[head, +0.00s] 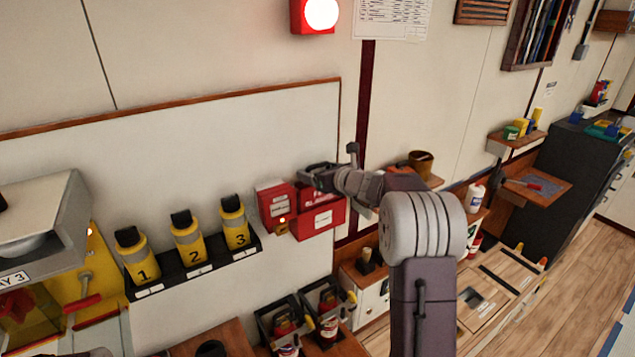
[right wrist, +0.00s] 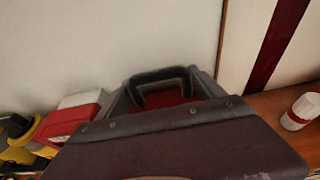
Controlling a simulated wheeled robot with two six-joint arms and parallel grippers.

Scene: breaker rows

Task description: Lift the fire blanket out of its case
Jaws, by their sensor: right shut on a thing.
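A red case (head: 322,220) with a white label on its front is mounted low on the white wall panel. My right gripper (head: 312,178) is over the top of this case, at its left part. In the right wrist view a black loop-shaped handle (right wrist: 160,80) stands between the grey fingers, with red material (right wrist: 168,97) under it. The gripper is shut on this handle. I cannot tell whether the handle belongs to the fire blanket or to the case. The blanket itself is mostly hidden by my gripper.
A second red box (head: 274,207) with a white label adjoins the case on the left. Numbered yellow canisters (head: 188,240) stand on a black shelf farther left. A brown pot (head: 420,163) sits on a wooden ledge to the right. The wall above the case is clear.

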